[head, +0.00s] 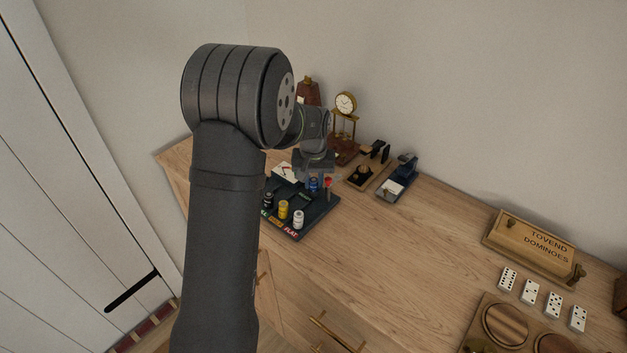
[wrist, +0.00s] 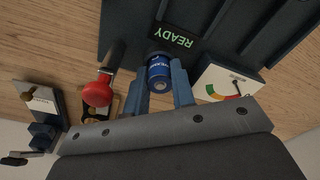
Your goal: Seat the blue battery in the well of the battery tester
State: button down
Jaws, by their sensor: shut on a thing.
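The blue battery (wrist: 159,72) is between the two fingers of my gripper (wrist: 161,82) in the wrist view, and the fingers are shut on it. In the head view the blue battery (head: 313,184) shows just below my gripper (head: 315,175), at the back part of the dark battery tester (head: 318,210). In the wrist view the tester (wrist: 125,22) has a lit READY display (wrist: 177,35) just beyond the battery, a dial gauge (wrist: 227,83) on the right and a red-knobbed lever (wrist: 98,91) on the left. The battery's lower end and the well are hidden, so I cannot tell whether it is inside.
Black (head: 267,200), yellow (head: 283,210) and white (head: 298,219) batteries stand at the tester's front, by coloured labels. A clock (head: 345,104) and small stands (head: 396,183) are behind and to the right. The wooden top (head: 420,235) is clear towards the domino box (head: 531,243).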

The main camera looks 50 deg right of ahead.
aim_at(313, 182)
jog(key=shift+s+a+f, duration=0.1)
jog(key=shift+a+f, duration=0.05)
jog(key=shift+f, duration=0.5)
jog(key=c, duration=1.3)
grip_release()
jog(key=shift+o, duration=0.5)
notch_tip(313, 182, up, 13)
jog(key=shift+s+a+r, duration=0.15)
jog(key=shift+a+r, duration=0.05)
jog(key=f, duration=1.3)
jog(key=shift+w+d+f, duration=0.1)
jog(key=shift+w+d, duration=0.15)
jog(key=shift+d, duration=0.1)
jog(key=shift+r, duration=0.25)
